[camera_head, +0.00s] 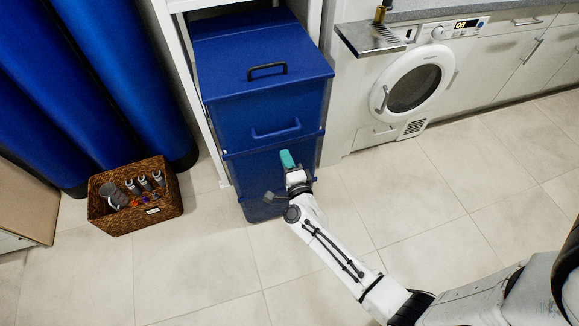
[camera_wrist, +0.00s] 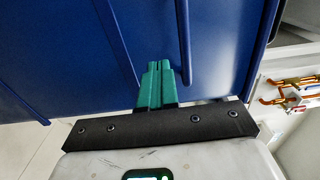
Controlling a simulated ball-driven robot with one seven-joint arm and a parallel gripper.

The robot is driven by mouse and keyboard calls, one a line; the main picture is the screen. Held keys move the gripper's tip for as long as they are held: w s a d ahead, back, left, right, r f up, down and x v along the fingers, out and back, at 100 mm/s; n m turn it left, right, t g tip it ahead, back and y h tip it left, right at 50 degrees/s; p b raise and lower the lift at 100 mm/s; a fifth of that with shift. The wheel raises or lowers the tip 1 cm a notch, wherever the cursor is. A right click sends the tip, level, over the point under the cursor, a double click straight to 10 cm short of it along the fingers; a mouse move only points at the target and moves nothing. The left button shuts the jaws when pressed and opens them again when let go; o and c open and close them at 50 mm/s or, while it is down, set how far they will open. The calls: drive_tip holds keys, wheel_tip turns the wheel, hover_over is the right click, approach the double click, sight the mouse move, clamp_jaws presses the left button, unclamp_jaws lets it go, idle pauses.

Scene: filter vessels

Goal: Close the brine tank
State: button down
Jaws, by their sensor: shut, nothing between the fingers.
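The brine tank appears to be the tall blue box (camera_head: 240,120) between white uprights in the head view. Its flat top carries a black handle (camera_head: 267,66), and its upper front carries a blue handle (camera_head: 276,134). A seam divides the upper front from the lower front. The top looks down on the box, but I cannot tell whether a small gap remains. My gripper (camera_head: 287,158) is shut and empty, below the blue handle by the seam. In the wrist view, the shut teal fingers (camera_wrist: 158,80) point at the blue surface (camera_wrist: 225,50); contact is unclear.
A wicker basket (camera_head: 110,222) with bottles stands on the floor at left, beside tall blue cylinders (camera_head: 95,70). A white washer (camera_head: 415,85) and cabinets stand at right under a grey counter. Copper pipes (camera_wrist: 290,88) show in the wrist view.

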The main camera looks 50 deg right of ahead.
sight(278, 138)
drive_tip(key=b+x, duration=0.1)
drive_tip(key=x, duration=0.7)
drive_tip(key=shift+d, duration=0.1)
drive_tip(key=shift+w, duration=0.2)
